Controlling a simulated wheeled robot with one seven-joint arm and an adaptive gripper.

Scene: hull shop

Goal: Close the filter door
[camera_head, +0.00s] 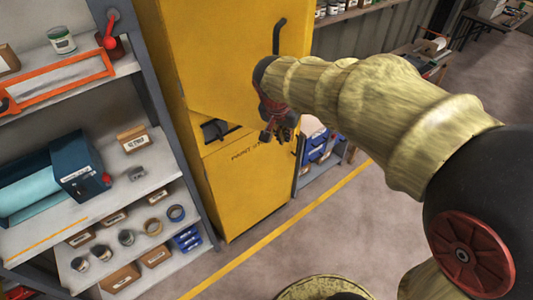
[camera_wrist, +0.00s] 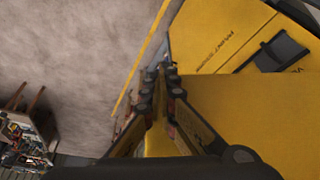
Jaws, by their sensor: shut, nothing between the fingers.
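The filter door is the upper yellow panel (camera_head: 220,55) of a tall yellow cabinet, with a dark upright bar handle (camera_head: 279,36) near its right edge. It appears to stand ajar: a dark recess (camera_head: 216,129) shows under its lower edge. In the wrist view the yellow door panel (camera_wrist: 250,108) fills the right side, with the recess (camera_wrist: 278,52) beyond it. My gripper (camera_head: 274,134) is shut and empty, pointing down beside the door's lower right edge. In the wrist view its fingers (camera_wrist: 160,82) lie close along the yellow edge; contact cannot be told.
The cabinet's lower front (camera_head: 240,185) carries dark lettering. A grey shelf rack (camera_head: 120,190) with boxes, tape rolls and a blue machine (camera_head: 78,170) stands at left. Blue bins (camera_head: 318,148) stand behind my gripper. The floor (camera_head: 300,235) in front is clear, crossed by a yellow line.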

